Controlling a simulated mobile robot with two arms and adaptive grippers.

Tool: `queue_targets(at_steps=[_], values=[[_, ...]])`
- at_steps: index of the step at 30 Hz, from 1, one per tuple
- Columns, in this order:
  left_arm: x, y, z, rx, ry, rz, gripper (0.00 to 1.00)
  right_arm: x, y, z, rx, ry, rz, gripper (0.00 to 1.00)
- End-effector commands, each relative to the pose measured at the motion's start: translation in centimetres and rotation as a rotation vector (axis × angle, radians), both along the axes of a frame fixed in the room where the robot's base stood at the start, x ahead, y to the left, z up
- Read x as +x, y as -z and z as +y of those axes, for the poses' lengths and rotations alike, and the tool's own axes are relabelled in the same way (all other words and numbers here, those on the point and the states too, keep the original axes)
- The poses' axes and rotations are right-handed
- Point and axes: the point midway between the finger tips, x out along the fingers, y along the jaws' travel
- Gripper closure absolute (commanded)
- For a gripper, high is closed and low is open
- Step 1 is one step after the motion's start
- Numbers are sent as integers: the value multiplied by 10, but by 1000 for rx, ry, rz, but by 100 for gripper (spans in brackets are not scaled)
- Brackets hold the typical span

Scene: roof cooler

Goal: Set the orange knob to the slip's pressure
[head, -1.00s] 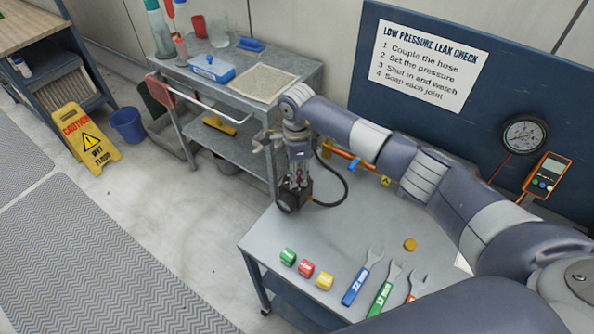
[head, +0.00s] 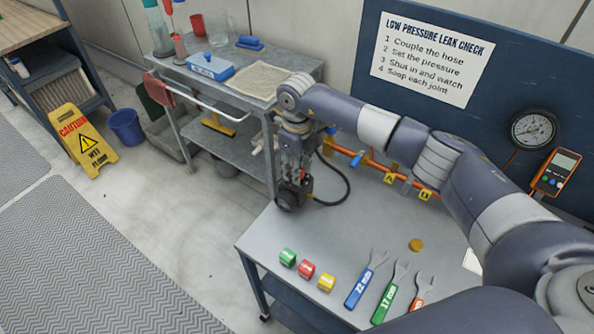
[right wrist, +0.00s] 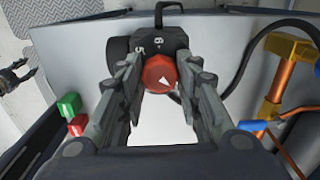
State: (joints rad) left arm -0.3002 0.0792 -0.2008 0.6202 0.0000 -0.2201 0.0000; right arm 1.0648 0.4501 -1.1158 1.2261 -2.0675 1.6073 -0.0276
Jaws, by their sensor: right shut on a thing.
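The orange knob (right wrist: 160,74) is red-orange with a white pointer and sits on a black regulator (right wrist: 118,58) with white numerals, 5 and 6 among them. In the head view the regulator (head: 287,198) stands at the left end of the table. My right gripper (right wrist: 158,84) is shut on the knob from above, a finger on each side. It hides the knob in the head view (head: 293,176). A white paper (head: 471,261), perhaps the slip, is mostly behind my right arm; its writing is unreadable. What looks like my left gripper (right wrist: 14,76) is small at the right wrist view's left edge.
A black hose (head: 345,185) curves from the regulator towards an orange pipe (head: 372,165) with yellow letter tags. A round gauge (head: 534,129) and an orange meter (head: 556,172) are at the right. Coloured caps (head: 306,269) and wrenches (head: 385,290) lie along the table's front.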

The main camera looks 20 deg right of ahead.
Motion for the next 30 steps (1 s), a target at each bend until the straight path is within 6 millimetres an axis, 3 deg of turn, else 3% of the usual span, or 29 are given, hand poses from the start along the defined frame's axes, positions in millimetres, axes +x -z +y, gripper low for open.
queue_targets(at_steps=[18,30], values=[[0,23,0,0,-1,0,60,1,0,-1,-1,563,-3,92],[0,27,0,1,-1,0,60,1,-1,0,1,777,-3,92]])
